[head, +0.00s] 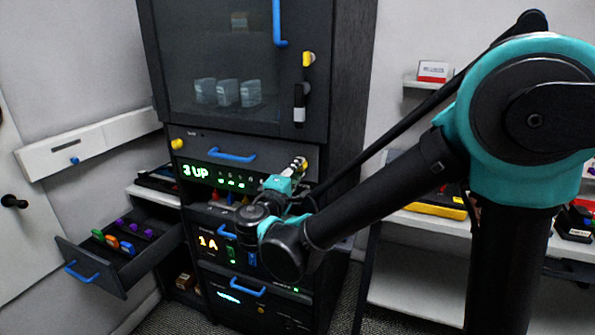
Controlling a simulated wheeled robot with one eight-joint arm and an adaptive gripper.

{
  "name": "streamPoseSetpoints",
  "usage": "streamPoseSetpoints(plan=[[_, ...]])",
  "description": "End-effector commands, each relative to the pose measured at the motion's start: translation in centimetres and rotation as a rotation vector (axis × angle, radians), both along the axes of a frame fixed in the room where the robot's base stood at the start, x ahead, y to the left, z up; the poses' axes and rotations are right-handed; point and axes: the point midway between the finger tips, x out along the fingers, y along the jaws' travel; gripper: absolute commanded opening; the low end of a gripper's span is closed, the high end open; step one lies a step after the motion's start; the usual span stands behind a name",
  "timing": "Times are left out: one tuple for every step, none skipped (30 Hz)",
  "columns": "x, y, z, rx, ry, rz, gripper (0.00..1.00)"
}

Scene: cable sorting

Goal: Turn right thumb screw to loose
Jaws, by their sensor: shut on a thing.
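The rack unit (205,149) with a blue handle (232,155) sits below the glass door in the dark cabinet. Its left thumb screw (177,144) is a yellow knob at the panel's left end. My gripper (298,165) is at the right end of the same panel, its fingertips closed around the right thumb screw. The fingers cover most of that screw, so its turn angle cannot be seen. My arm comes in from the right, with the wrist in front of the units below.
Lower units show lit readouts "3 UP" (196,172) and "1 A" (208,243). An open drawer (116,252) with coloured plugs juts out at left. The glass door (220,60) is above. Shelves (420,285) stand at right.

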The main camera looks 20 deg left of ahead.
Motion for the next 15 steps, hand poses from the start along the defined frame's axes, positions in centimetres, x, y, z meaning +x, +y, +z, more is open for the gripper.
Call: streamPoseSetpoints(plan=[[-0.01,-0.05,-0.08,0.032,0.0,-0.002,0.0],[0.0,-0.05,-0.08,0.052,-0.003,-0.001,0.0],[-0.01,-0.05,-0.09,0.076,-0.004,-0.002,0.0],[-0.01,-0.05,-0.09,0.093,-0.006,-0.001,0.0],[-0.01,-0.05,-0.1,0.109,-0.007,-0.001,0.0],[-0.01,-0.05,-0.1,0.128,-0.008,-0.002,0.0],[-0.01,-0.05,-0.1,0.142,-0.009,-0.002,0.0],[-0.01,-0.06,-0.11,0.153,-0.01,-0.002,0.0],[-0.01,-0.06,-0.11,0.168,-0.011,-0.002,0.0],[-0.01,-0.06,-0.11,0.177,-0.011,-0.002,0.0],[-0.01,-0.06,-0.12,0.186,-0.012,-0.002,0.0],[-0.01,-0.06,-0.12,0.196,-0.013,-0.002,0.0],[-0.01,-0.06,-0.12,0.203,-0.013,-0.002,0.0],[-0.01,-0.06,-0.12,0.208,-0.014,-0.002,0.0],[-0.01,-0.06,-0.13,0.213,-0.014,-0.002,0.0]])
